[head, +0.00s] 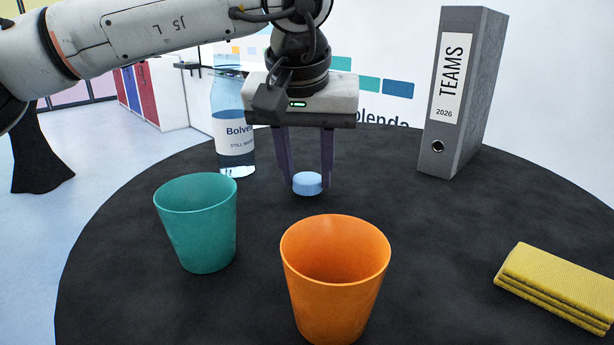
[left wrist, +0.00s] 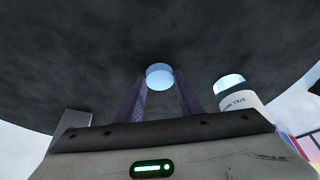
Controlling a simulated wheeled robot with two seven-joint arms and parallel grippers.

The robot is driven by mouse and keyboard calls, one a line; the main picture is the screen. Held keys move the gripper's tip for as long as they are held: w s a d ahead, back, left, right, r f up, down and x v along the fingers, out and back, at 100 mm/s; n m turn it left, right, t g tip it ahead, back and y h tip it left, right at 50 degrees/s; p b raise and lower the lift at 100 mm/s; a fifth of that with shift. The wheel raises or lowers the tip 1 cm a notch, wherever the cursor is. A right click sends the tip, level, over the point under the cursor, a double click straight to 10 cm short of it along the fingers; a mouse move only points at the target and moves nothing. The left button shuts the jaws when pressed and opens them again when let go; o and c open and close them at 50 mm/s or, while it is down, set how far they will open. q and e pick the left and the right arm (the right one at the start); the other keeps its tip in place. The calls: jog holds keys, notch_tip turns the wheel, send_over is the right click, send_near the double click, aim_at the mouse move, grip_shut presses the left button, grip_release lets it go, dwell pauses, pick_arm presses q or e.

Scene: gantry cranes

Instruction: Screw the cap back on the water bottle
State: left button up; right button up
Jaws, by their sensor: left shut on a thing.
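The light blue cap (head: 307,183) is between the fingertips of my left gripper (head: 307,180), which points down and is shut on it. The cap is at or just above the black table; I cannot tell whether it touches. It also shows between the fingers in the left wrist view (left wrist: 159,76). The clear water bottle (head: 233,135) stands upright on the table, left of and behind the gripper. My arm and gripper are near the bottle's upper part, and its top is partly hidden. The bottle also shows at the right in the left wrist view (left wrist: 238,95). My right gripper is not in view.
A teal cup (head: 198,225) and an orange cup (head: 335,290) stand in front of the gripper. A grey binder (head: 465,95) stands at the back right. A folded yellow cloth (head: 558,290) lies at the right. The round black table (head: 440,230) is clear between the binder and the orange cup.

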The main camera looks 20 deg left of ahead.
aim_at(307, 181)
pick_arm(q)
notch_tip(307, 181, up, 9)
jog(key=shift+r+p, duration=0.15)
jog(key=shift+p, duration=0.15)
